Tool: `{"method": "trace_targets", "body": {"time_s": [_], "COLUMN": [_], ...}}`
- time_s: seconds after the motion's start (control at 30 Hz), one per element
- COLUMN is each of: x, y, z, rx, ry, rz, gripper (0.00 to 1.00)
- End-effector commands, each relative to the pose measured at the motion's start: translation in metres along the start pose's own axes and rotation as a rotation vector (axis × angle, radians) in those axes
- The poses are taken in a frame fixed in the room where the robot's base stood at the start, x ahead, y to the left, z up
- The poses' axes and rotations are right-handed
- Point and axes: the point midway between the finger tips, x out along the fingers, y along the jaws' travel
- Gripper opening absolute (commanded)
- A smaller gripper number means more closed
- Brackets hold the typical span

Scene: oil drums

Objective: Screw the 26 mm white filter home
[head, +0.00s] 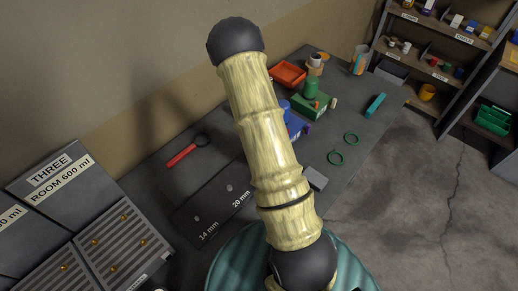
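No white filter can be made out; the arm hides the middle of the bench. A dark board (216,207) lies on the bench, with the labels "14 mm" and "20 mm" and a small pale round piece beside each label. Its right part is behind my arm, and no 26 mm label shows. My arm, pale yellow and jointed with dark ends, crosses the middle of the view. My gripper is not in view.
A red-handled tool (182,155) lies on the bench. A teal ribbed drum (228,263) stands in front; slatted panels (122,238) are left. Shelves stand back right.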

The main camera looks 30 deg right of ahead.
Motion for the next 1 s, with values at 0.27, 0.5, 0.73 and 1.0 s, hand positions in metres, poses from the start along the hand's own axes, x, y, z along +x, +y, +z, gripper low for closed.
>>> {"method": "trace_targets", "body": {"time_s": [0.27,0.5,0.73,1.0], "x": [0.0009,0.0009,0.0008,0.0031], "y": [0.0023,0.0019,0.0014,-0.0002], "z": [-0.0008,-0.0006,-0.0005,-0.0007], "rx": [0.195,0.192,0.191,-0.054], "ry": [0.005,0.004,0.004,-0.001], "rz": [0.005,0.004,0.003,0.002], "gripper": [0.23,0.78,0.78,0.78]}}
